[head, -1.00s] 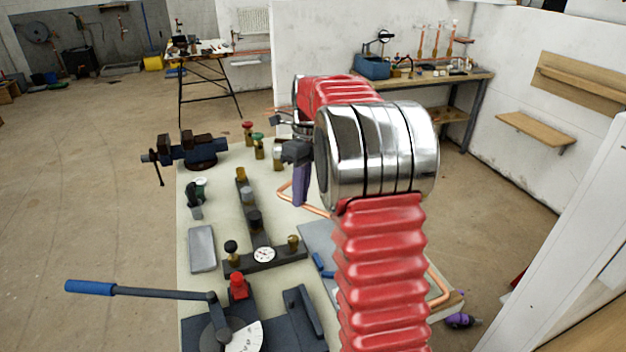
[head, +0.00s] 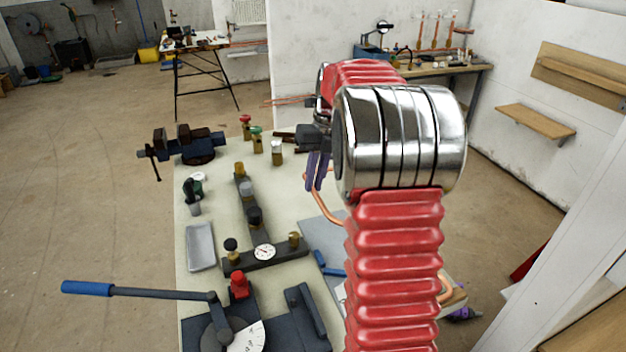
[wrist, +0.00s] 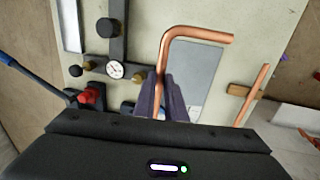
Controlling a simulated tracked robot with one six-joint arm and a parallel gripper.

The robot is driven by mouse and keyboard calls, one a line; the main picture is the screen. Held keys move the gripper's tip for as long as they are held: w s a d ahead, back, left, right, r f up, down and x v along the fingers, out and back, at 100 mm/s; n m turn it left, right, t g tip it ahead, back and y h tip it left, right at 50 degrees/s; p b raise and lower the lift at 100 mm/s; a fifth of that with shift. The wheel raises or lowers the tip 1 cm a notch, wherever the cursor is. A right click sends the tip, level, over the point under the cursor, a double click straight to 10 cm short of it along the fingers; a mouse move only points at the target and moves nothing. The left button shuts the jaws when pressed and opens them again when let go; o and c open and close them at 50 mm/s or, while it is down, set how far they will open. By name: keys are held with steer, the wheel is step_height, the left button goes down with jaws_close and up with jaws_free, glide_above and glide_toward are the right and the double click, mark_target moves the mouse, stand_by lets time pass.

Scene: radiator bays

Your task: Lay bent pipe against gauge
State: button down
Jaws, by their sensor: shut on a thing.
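My gripper (head: 318,170) is shut on a bent copper pipe (head: 325,207), right of the gauge in the head view. In the wrist view the pipe (wrist: 190,32) rises from between the purple fingers (wrist: 162,98) and bends to the right. The gauge (head: 250,205) is a dark T-shaped fixture on the bench, with brass knobs and a white dial (head: 264,251). Its dial also shows in the wrist view (wrist: 116,70), left of the fingers. The pipe looks apart from the gauge. My red arm hides part of the pipe in the head view.
A bender with a blue-handled lever (head: 87,288) stands at the bench's near left. A blue vise (head: 195,148) is at the far left corner. A grey tray (head: 200,247) lies left of the gauge. Another copper pipe (wrist: 252,95) lies at the right in the wrist view.

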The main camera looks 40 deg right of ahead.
steer(key=shift+f, duration=0.15)
steer(key=shift+f, duration=5.8)
steer(key=shift+h, duration=0.7)
steer(key=shift+a+r, duration=0.1)
steer(key=shift+a, duration=0.05)
steer(key=shift+f+g, duration=0.3)
steer(key=shift+f, duration=1.1)
